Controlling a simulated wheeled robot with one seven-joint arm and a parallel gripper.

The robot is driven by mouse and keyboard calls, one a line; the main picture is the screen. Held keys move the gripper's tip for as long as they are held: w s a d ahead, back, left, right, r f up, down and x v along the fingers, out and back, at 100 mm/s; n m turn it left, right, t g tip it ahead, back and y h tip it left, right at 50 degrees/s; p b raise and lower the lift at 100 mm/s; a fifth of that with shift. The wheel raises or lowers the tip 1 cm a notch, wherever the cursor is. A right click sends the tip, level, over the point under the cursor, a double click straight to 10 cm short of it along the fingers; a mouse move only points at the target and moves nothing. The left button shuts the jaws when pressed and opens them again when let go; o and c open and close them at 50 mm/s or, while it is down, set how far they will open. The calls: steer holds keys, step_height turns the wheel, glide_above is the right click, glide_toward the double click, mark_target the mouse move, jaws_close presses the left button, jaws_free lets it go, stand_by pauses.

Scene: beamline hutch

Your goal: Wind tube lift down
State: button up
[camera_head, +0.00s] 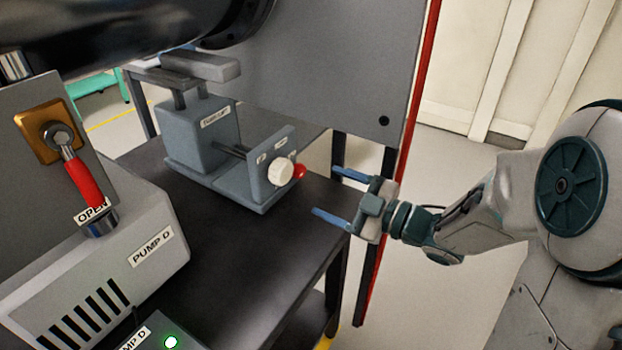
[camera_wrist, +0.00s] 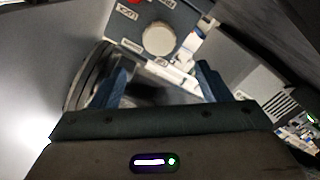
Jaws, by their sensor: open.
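The tube lift (camera_head: 200,135) is a grey-blue block on a base plate, with a flat grey support on top below the large black tube (camera_head: 130,30). Its front plate carries a round white knob (camera_head: 281,173) and a small red handle (camera_head: 299,171). My gripper (camera_head: 332,196) is open and empty, to the right of the knob and apart from it, near the table's right edge. In the wrist view the knob (camera_wrist: 158,38) shows ahead, beyond and between my blue fingers (camera_wrist: 160,85). The red handle cannot be made out there.
The black table (camera_head: 200,265) has bare room in front of the lift. A grey pump box (camera_head: 110,260) and a valve with a red lever (camera_head: 83,184) stand at the left. A grey panel (camera_head: 330,60) with a red edge (camera_head: 405,160) stands behind and beside my gripper.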

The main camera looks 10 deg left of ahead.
steer(key=v, duration=0.2)
steer(key=shift+s+d, duration=0.1)
steer(key=shift+d, duration=0.2)
